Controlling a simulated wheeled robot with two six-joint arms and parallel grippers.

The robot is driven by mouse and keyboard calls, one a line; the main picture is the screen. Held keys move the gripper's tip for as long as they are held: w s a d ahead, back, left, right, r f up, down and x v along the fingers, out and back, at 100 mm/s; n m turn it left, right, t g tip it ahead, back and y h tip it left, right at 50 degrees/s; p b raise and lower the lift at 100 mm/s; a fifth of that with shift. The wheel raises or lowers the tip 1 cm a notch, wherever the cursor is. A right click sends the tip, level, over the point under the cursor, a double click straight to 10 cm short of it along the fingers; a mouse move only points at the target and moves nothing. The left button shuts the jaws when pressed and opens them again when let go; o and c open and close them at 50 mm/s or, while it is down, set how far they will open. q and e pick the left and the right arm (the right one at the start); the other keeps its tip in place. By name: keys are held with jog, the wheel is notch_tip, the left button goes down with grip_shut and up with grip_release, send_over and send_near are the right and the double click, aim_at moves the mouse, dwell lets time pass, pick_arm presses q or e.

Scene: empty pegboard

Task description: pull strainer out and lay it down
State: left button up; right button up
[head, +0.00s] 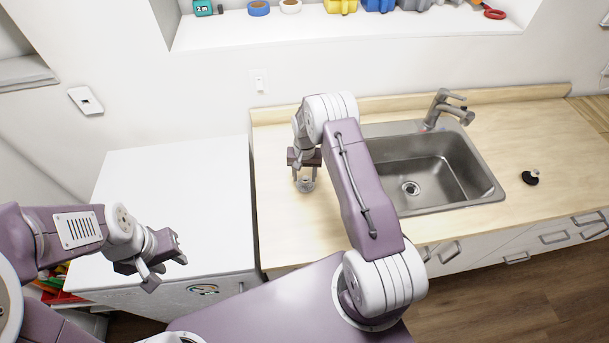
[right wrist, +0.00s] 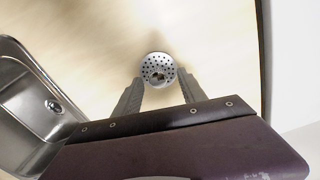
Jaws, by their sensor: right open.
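The strainer (head: 306,185) is a small metal cup on the light wood counter, left of the sink. In the right wrist view the strainer (right wrist: 158,67) shows as a round, perforated disc with a dark centre. My right gripper (head: 305,170) points down just above it. In the right wrist view its open fingers (right wrist: 160,80) stand on either side of the strainer's near edge; I cannot tell whether they touch it. My left gripper (head: 166,263) is open and empty, over the front of the white surface at the left.
The steel sink (head: 440,170) with its drain (head: 410,188) and faucet (head: 445,105) lies right of my right arm. The counter around the strainer is clear. A shelf (head: 350,27) above holds tape and other items.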

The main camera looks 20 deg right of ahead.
aim_at(305, 178)
jog(key=shift+r, duration=0.1)
notch_tip(305, 178, up, 8)
jog(key=b, duration=0.3)
jog(key=shift+r, duration=0.45)
jog(key=shift+f, duration=0.1)
